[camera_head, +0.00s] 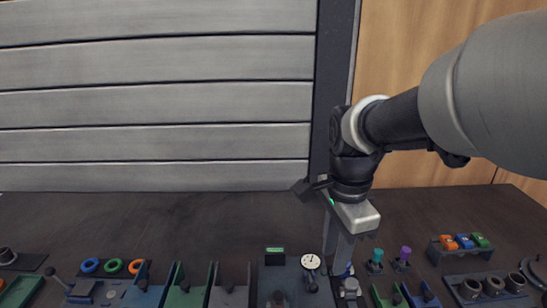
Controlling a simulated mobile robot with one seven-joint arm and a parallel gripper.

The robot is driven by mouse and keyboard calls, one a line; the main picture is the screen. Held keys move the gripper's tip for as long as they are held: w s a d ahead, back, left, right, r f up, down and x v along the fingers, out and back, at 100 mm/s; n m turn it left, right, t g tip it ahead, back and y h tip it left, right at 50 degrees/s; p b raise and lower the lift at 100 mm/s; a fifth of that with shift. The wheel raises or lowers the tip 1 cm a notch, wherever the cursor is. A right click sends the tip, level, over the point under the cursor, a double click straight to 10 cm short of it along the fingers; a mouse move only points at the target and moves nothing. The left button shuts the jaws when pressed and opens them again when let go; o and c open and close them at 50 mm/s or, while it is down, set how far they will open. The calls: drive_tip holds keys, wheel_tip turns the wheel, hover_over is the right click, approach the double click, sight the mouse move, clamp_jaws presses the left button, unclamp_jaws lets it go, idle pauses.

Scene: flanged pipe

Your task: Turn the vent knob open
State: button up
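My gripper (343,262) points down at the front of the bench, right of a white round dial gauge (311,261). A small blue and white part (348,271) shows at its fingertips, mostly hidden by the fingers. I cannot tell whether this is the vent knob, whether the fingers touch it, or whether they are open or shut. A grey metal fitting (350,288) stands just below the fingertips in the picture. A teal knob-like piece (376,256) and a purple one (404,253) stand upright to the right of my gripper, apart from it.
A rack with orange, blue and green blocks (446,242) and a holder with dark rings (470,288) are at the right. Blue, green and orange rings (113,265) lie at the left. Several coloured brackets line the front edge. The dark bench (150,225) behind is clear.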

drive_tip(key=f+m+b, duration=0.1)
drive_tip(key=f, duration=0.6)
drive_tip(key=w+f+m+b, duration=0.1)
drive_tip(key=f, duration=0.5)
drive_tip(key=f+b, duration=0.2)
drive_tip(key=f, duration=0.5)
drive_tip(key=shift+w+f+m+g, duration=0.15)
drive_tip(key=shift+f+m+g, duration=0.15)
drive_tip(key=shift+m+g, duration=0.1)
drive_tip(key=shift+c, duration=0.3)
clamp_jaws()
